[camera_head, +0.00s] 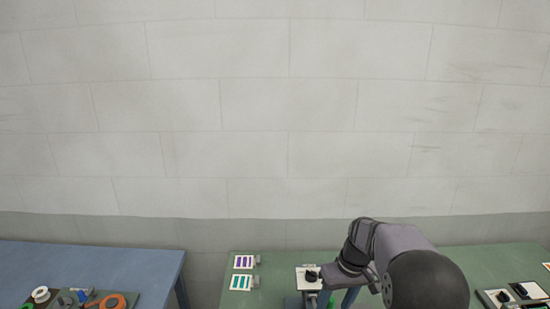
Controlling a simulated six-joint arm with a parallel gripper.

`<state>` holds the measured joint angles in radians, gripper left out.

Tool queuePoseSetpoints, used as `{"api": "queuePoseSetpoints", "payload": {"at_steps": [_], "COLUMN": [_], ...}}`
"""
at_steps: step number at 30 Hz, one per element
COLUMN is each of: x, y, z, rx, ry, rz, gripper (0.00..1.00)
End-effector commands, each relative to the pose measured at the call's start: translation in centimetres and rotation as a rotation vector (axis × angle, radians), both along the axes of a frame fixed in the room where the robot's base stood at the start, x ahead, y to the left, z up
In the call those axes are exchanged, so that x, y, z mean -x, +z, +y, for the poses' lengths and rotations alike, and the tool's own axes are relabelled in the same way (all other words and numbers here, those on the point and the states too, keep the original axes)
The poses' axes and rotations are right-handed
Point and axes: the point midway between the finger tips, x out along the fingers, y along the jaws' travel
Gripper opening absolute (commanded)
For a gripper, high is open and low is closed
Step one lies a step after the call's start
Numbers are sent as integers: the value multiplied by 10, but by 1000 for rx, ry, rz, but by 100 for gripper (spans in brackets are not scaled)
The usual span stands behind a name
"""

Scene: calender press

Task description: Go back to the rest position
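My dark grey arm reaches in from the bottom right over the green table (475,258). My gripper (336,297) is at the arm's left end, low over the table at the bottom edge of the picture. The fingertips are cut off or hidden, so I cannot tell whether it is open or shut. Just left of it is a white plate with a black knob (306,274). A small bit of green shows beside the gripper, too small to identify.
Two white cards, one with purple bars (243,261) and one with teal bars (240,282), lie at the green table's left. More white plates with black parts (521,291) are at right. A gap separates the tables.

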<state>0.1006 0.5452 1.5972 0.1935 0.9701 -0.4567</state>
Motion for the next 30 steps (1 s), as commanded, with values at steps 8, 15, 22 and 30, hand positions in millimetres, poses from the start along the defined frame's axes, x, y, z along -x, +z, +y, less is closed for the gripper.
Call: {"api": "queuePoseSetpoints", "payload": {"at_steps": [8,15,22,30], "x": [106,195,241,249], "y": [-8,-28,-42,-45], "z": [8,9,7,7], "rx": [72,122,145,149], "ry": [-115,-196,-235,-243], "rz": [40,60,68,71], "gripper": [50,50,50,50]}}
